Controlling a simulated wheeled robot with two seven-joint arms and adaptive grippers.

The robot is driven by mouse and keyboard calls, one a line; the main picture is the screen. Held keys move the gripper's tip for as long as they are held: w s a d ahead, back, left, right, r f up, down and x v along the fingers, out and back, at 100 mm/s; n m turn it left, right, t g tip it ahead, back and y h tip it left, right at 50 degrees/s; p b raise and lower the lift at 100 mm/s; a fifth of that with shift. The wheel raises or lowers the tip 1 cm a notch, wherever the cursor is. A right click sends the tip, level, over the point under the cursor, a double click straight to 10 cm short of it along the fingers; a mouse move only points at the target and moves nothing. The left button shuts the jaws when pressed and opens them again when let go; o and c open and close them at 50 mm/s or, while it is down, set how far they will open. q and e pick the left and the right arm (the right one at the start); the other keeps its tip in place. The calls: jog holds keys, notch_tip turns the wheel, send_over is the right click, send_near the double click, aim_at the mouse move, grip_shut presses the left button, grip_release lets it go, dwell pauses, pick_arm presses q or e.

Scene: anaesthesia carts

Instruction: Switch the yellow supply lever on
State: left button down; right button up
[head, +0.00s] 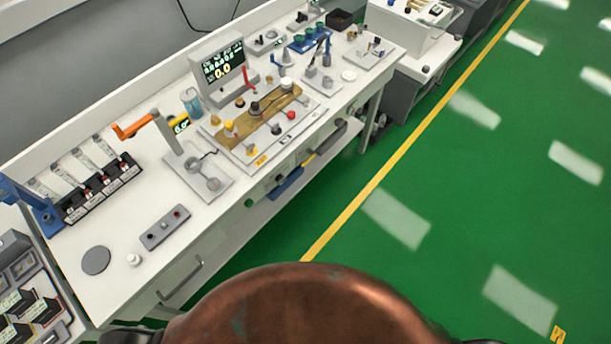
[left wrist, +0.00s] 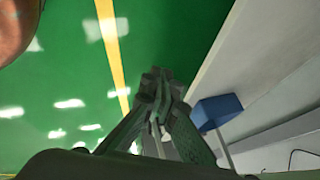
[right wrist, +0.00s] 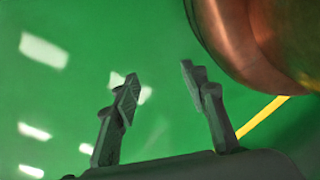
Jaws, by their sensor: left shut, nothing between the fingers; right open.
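A thin yellow lever (head: 304,166) shows on the front side of the long white bench in the head view, between a blue handle (head: 287,183) and a dark handle (head: 331,141). It looks small, and I cannot tell its exact setting. My left gripper (left wrist: 157,88) is shut and empty in the left wrist view, over the green floor beside the bench front. A blue block-like part (left wrist: 216,110) is to its right, apart from it. My right gripper (right wrist: 158,82) is open and empty over the floor. Neither gripper shows in the head view.
A drawer handle (head: 181,280) sticks out at the front. The green floor (head: 450,220) to the right is clear.

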pick_arm(q)
jog(key=w+d+r+m+t+h+b, duration=0.25)
jog(key=w+d+r+m+b, duration=0.3)
jog(key=w, duration=0.35)
jog(key=w+d+r+m+t+h+b, duration=0.1)
jog(key=w+d+r+m+t+b, duration=0.25)
jog(key=w+d+r, duration=0.5)
jog(key=w+d+r+m+t+h+b, duration=0.2)
jog(key=r+m+b, duration=0.3)
jog(key=r, duration=0.3)
jog(key=w+d+r+m+t+h+b, duration=0.2)
jog(key=w+d+r+m+b, duration=0.2)
jog(key=r, duration=0.4)
jog(key=shift+w+d+r+m+h+b, duration=0.2)
jog(key=shift+d+r+m+h+b, duration=0.3)
jog(key=shift+m, duration=0.4)
pick_arm(e)
jog(key=w+a+f+g, duration=0.1)
jog(key=w+f, duration=0.4)
jog(key=f, duration=0.2)
jog(key=shift+m, duration=0.3)
pick_arm(q)
jog(key=shift+d+f, duration=0.1)
jog(key=shift+f, duration=0.05)
pick_arm(e)
jog(key=shift+a, duration=0.1)
